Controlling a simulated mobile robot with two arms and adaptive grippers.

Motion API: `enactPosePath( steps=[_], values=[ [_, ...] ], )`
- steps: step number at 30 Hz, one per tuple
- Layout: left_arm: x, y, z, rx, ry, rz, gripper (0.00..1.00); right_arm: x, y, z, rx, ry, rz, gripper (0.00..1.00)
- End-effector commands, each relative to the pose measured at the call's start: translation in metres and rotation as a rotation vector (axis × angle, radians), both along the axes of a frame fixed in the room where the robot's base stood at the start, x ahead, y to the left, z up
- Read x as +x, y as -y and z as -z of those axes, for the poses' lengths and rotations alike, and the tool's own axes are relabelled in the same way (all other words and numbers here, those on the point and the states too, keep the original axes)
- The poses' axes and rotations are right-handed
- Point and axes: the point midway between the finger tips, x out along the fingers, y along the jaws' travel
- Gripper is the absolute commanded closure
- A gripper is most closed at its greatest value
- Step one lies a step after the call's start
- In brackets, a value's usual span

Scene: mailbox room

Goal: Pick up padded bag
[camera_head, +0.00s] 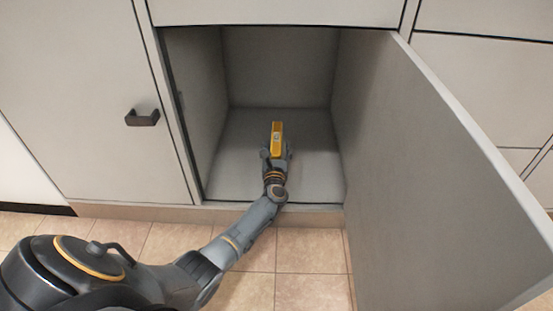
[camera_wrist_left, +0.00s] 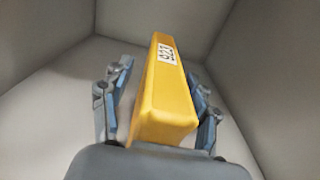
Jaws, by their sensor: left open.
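The padded bag (camera_head: 277,138) is a narrow yellow package standing inside the open cabinet compartment. In the left wrist view the yellow bag (camera_wrist_left: 165,95) carries a white label with dark digits, partly readable as 923. My left gripper (camera_head: 276,152) reaches into the compartment at the near end of the bag. In the left wrist view its open fingers (camera_wrist_left: 160,88) stand on either side of the bag, with a visible gap at the left finger. Whether the right finger touches the bag is unclear. My right gripper is not in view.
The compartment (camera_head: 230,180) has grey walls close on both sides and is otherwise empty. Its door (camera_head: 450,170) stands open to the right. A closed door with a dark handle (camera_head: 142,118) is on the left. Tiled floor (camera_head: 305,260) lies in front.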

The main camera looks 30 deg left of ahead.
Motion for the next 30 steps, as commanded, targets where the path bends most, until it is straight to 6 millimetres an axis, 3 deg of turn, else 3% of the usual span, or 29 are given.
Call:
enactPosePath(
  steps=[8, 17, 30],
  values=[
    [0.0028, -0.0021, -0.0005, -0.001, -0.001, 0.000, 0.40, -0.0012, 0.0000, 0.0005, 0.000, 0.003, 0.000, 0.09],
    [0.0026, -0.0019, -0.0002, -0.001, -0.001, 0.000, 1.00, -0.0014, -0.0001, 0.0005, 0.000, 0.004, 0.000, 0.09],
    [0.0028, -0.0017, -0.0044, -0.001, 0.001, 0.000, 1.00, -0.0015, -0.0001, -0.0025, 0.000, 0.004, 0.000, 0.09]
  ],
)
